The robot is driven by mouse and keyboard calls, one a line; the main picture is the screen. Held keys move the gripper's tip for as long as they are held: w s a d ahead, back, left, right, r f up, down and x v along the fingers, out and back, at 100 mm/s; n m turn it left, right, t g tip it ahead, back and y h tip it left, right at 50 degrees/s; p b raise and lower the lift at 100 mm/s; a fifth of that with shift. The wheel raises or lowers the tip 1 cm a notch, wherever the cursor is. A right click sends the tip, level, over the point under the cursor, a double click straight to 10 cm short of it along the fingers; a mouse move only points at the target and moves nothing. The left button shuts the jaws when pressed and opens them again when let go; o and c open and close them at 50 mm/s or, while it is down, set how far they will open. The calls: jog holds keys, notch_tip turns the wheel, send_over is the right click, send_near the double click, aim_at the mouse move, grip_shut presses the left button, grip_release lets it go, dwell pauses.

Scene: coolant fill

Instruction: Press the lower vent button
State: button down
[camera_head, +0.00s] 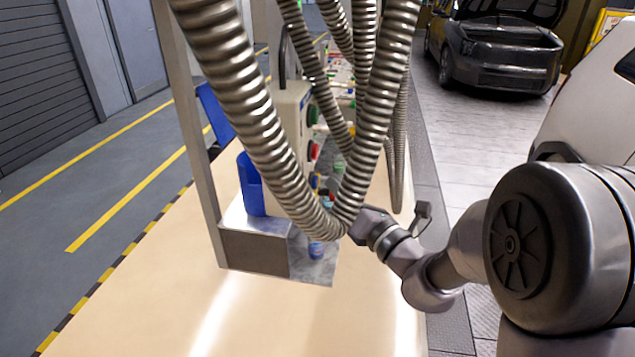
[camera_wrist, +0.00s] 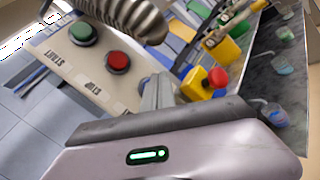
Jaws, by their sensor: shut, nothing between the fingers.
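A pale control panel (camera_wrist: 60,45) shows at upper left in the wrist view, with a green button (camera_wrist: 83,33) and a red button (camera_wrist: 118,62). A yellow block with a red knob (camera_wrist: 217,77) is to their right. In the head view the green button (camera_head: 313,115) is above the red button (camera_head: 314,150). My gripper (camera_wrist: 157,92) is shut and empty, pointing between the red button and the yellow block. In the head view hoses hide its fingertips.
Thick ribbed metal hoses (camera_head: 250,110) hang in front of the panel; one (camera_wrist: 130,15) crosses the top of the wrist view. A blue bin (camera_head: 249,185) is left of the panel. Small cups (camera_wrist: 275,113) stand on the dark shelf. The pale tabletop (camera_head: 150,290) is clear in front.

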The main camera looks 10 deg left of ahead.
jog(key=shift+a, duration=0.15)
jog(key=shift+a, duration=0.3)
jog(key=shift+a+p, duration=0.35)
jog(key=shift+a, duration=0.15)
dwell(0.6)
jog(key=shift+d, duration=0.95)
jog(key=d, duration=0.5)
jog(key=shift+s, duration=0.1)
dwell(0.5)
